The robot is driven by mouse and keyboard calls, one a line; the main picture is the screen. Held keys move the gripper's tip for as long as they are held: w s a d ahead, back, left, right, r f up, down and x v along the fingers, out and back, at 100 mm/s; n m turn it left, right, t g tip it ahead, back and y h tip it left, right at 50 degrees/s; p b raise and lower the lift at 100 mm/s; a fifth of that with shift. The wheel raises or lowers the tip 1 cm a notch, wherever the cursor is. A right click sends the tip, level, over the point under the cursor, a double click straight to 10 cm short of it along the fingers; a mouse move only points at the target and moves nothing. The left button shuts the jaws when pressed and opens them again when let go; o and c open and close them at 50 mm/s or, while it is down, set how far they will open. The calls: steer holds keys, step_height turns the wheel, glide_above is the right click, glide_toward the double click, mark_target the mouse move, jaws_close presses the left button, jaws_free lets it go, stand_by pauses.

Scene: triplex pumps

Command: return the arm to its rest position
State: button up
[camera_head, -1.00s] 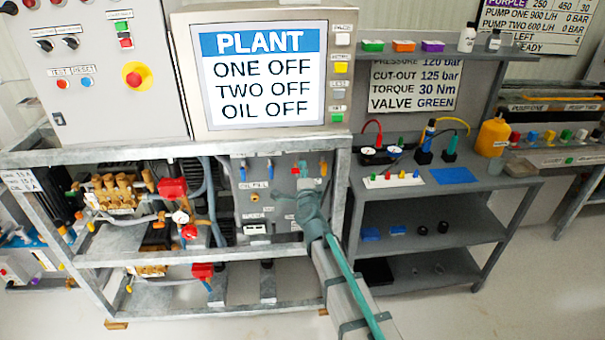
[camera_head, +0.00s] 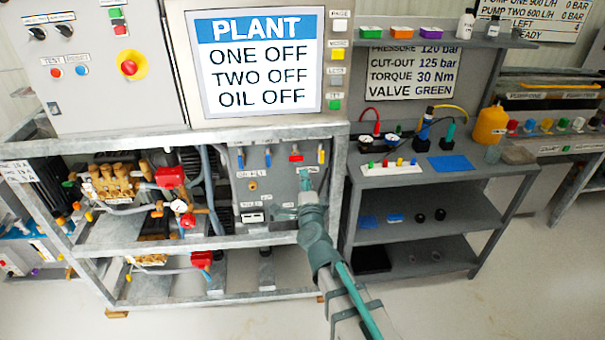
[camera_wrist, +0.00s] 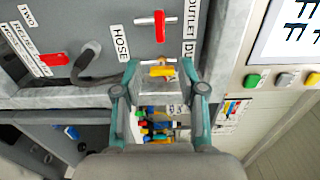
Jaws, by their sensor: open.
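My gripper (camera_head: 291,197) is at the end of my raised arm, in front of the grey valve panel (camera_head: 276,183) in the head view. In the wrist view my gripper (camera_wrist: 160,64) has its two teal fingers spread wide apart. A yellow handle (camera_wrist: 162,71) shows between the fingertips, and a red handle (camera_wrist: 157,22) lies beyond them. I see nothing gripped. I cannot tell how far the fingertips are from the yellow handle. My arm comes up from the bottom of the head view and hides part of the rack's right side.
The pump rack (camera_head: 150,250) with its steel frame stands left of my arm. A grey shelf bench (camera_head: 450,205) with several small parts stands to the right. The plant screen (camera_head: 256,63) is above and reads one off, two off, oil off. Open floor lies in front.

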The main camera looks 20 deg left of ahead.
steer(key=shift+s+d, duration=0.2)
steer(key=shift+s, duration=0.2)
